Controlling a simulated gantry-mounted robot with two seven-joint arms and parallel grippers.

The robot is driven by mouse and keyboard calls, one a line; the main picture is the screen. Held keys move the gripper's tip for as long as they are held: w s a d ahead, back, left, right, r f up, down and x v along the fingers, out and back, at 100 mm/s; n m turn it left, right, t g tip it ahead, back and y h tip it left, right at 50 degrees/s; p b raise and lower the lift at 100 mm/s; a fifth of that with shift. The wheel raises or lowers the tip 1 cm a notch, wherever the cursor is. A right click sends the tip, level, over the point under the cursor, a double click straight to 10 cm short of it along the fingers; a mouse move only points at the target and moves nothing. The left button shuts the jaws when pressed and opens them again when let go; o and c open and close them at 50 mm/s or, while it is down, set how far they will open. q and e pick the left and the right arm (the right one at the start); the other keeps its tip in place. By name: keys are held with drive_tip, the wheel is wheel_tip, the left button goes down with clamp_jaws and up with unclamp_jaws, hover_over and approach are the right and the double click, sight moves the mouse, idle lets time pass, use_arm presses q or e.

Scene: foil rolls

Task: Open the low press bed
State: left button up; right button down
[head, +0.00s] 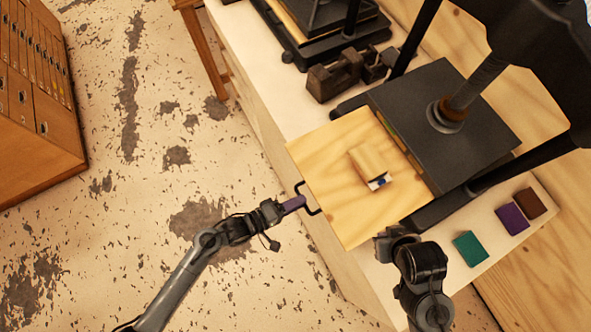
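The press bed (325,177) is a pale wooden board that sticks out toward the table's front edge from under the press's dark plate (447,112). A black bracket handle (299,187) is fixed on its front edge. A small wooden block (368,158) with a blue and white end sits on the bed. My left gripper (292,204) is at the handle, with a purple piece reaching to the bracket; I cannot tell whether its fingers are closed around it. My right gripper (385,240) is by the bed's near corner, its fingers too small and dark to read.
Green (470,248), purple (511,218) and brown (530,203) pads lie on the table at right. A metal weight (335,76) and another press (325,45) stand farther back. A wooden cabinet (38,130) stands at left. The floor before the table is clear.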

use_arm(q)
drive_tip(key=shift+o, duration=0.6)
drive_tip(key=v, duration=1.1)
drive_tip(key=shift+s+f, duration=0.1)
